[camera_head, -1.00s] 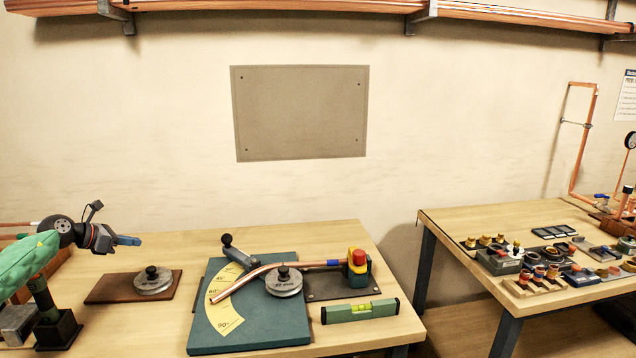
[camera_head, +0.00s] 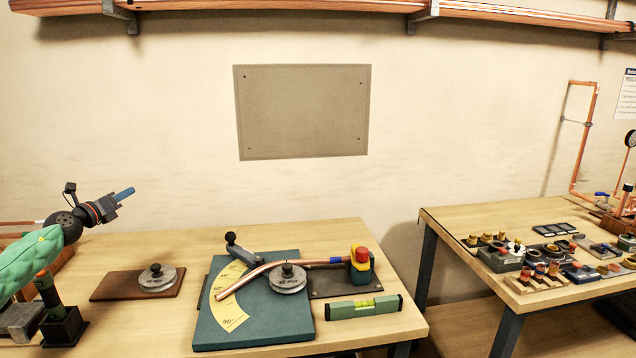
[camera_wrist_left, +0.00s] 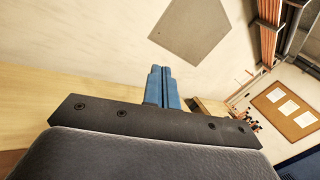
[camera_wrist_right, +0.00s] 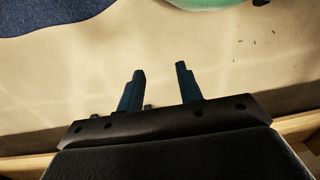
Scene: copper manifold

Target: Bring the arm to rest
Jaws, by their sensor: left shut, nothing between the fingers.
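My left gripper (camera_head: 124,193) is raised above the left part of the near table, in front of the wall, and points right and slightly up. Its blue fingers (camera_wrist_left: 163,86) are together in the left wrist view, with nothing between them. My right gripper (camera_wrist_right: 160,88) shows only in the right wrist view. Its two fingers stand apart with nothing between them, over a pale surface. My right arm is not in the head view.
Below the left gripper, a grey disc (camera_head: 156,279) sits on a brown board. A teal bending board (camera_head: 235,330) holds a bent copper pipe (camera_head: 250,275). A green level (camera_head: 362,307) lies beside it. A second table (camera_head: 470,222) at right carries several fittings.

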